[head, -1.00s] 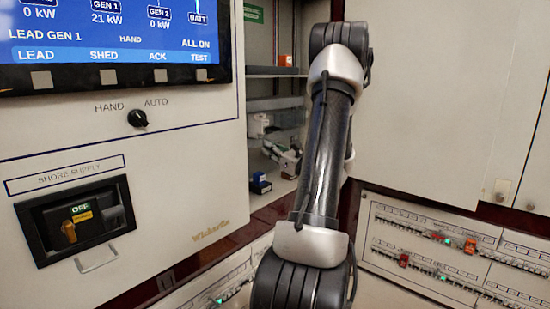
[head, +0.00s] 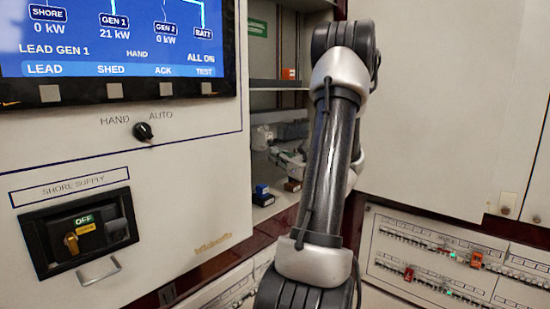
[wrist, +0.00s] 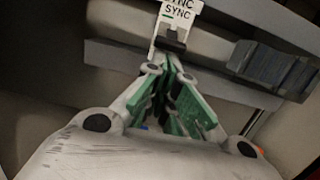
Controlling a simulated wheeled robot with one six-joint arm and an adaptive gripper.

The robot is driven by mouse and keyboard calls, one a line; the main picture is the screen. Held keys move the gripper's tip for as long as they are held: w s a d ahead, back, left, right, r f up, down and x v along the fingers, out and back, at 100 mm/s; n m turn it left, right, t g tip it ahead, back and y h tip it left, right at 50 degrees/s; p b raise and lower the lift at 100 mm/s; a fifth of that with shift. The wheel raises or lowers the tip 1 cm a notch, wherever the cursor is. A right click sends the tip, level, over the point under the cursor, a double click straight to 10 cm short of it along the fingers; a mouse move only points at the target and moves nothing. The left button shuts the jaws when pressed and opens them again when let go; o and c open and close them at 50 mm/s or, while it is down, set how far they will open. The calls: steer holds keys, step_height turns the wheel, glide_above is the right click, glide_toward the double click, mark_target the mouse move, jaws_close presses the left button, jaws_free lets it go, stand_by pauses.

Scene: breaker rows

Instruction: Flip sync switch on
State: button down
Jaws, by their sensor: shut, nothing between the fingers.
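A white tag lettered SYNC (wrist: 177,12) shows at the top of the wrist view, with a small green mark under the lettering. A dark block (wrist: 172,40) sits just below the tag, on a grey rail. I cannot tell the switch's position. My gripper (wrist: 173,62), with green finger pads, is shut and empty. Its tips are just below the dark block in the picture; whether they touch it is unclear. In the head view my arm reaches toward the open cabinet bay, and I cannot clearly make out the gripper or the sync switch.
A ribbed grey block (wrist: 270,68) lies right of the tag.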

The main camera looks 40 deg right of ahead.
steer(key=shift+s+r+g, duration=0.3)
steer(key=shift+g, duration=0.4)
steer(key=r+g, duration=0.1)
steer(key=g, duration=0.1)
steer(key=s+r+g, duration=0.1)
steer(key=g, duration=0.2)
steer(key=s+r+g, duration=0.1)
steer(key=g, duration=0.1)
steer(key=shift+d+r+g+h, duration=0.1)
steer(key=shift+r+g+h, duration=0.15)
steer(key=shift+g+h, duration=0.05)
steer(key=shift+r, duration=0.15)
steer(key=shift+r, duration=0.65)
steer(key=shift+f, duration=0.1)
